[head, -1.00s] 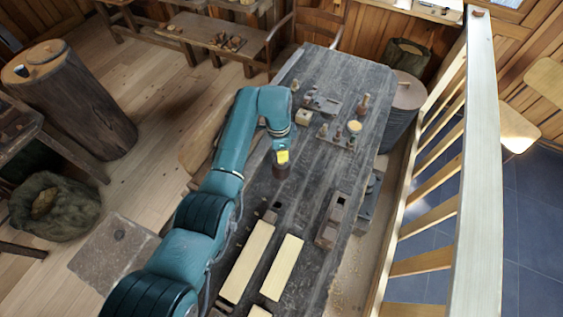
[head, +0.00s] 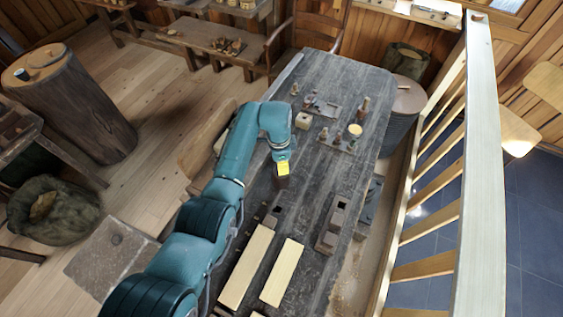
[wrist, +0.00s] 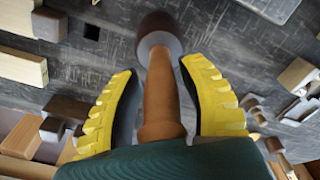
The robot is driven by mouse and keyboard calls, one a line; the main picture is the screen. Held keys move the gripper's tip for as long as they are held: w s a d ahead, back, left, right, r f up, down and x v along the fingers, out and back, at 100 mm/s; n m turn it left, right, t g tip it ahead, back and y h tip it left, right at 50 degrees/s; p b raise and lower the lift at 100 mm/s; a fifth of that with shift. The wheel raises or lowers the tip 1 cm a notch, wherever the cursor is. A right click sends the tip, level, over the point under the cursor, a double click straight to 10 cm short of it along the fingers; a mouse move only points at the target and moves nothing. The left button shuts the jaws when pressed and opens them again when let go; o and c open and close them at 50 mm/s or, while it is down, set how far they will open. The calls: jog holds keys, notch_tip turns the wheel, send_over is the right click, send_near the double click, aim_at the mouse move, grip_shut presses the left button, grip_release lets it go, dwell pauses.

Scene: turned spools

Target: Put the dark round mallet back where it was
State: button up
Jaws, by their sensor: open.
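The dark round mallet (wrist: 157,32) has a dark brown head and an orange-brown handle. In the wrist view its handle lies between the two yellow fingers of my gripper (wrist: 160,72), which are apart with a visible gap on each side. The head is beyond the fingertips, over the dark table. In the head view my gripper (head: 283,168) is above the middle of the table, with the mallet's dark head (head: 282,183) just below it. I cannot tell for certain whether the head rests on the table.
The grey worktable (head: 335,85) carries two pale boards (head: 247,266) at the near end and a dark holed block (head: 333,224) to the right. A rack with small turned pieces (head: 340,143) stands farther back. A wooden railing (head: 480,160) runs along the right.

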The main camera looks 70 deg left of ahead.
jog(key=r, duration=0.8)
jog(key=r+p, duration=0.1)
jog(key=r, duration=0.3)
jog(key=shift+s+r, duration=0.1)
jog(key=shift+s, duration=0.2)
jog(key=w+d+r+t+y, duration=0.1)
jog(key=w+d+r+y, duration=0.1)
jog(key=w, duration=0.3)
jog(key=w+d+r+t+y, duration=0.1)
jog(key=w+d+r+t, duration=0.15)
jog(key=w, duration=0.25)
jog(key=w+d+r+n+t+y, duration=0.1)
jog(key=w+d+r+t, duration=0.3)
jog(key=w+d+r, duration=0.45)
jog(key=w+d+r+t+y, duration=0.1)
jog(key=w+d+r+t, duration=0.4)
jog(key=d, duration=0.6)
jog(key=s+d+r+t+h, duration=0.2)
jog(key=s+d+r+t, duration=0.3)
jog(key=d+r, duration=0.9)
jog(key=s+d+r+n+t+h, duration=0.1)
jog(key=s+d+r+t+h, duration=0.2)
jog(key=s+d+r, duration=0.5)
jog(key=s+d+t, duration=0.1)
jog(key=s+d, duration=0.1)
jog(key=s, duration=0.1)
jog(key=shift+s+d, duration=0.25)
jog(key=shift+d, duration=0.15)
jog(key=shift+f, duration=0.1)
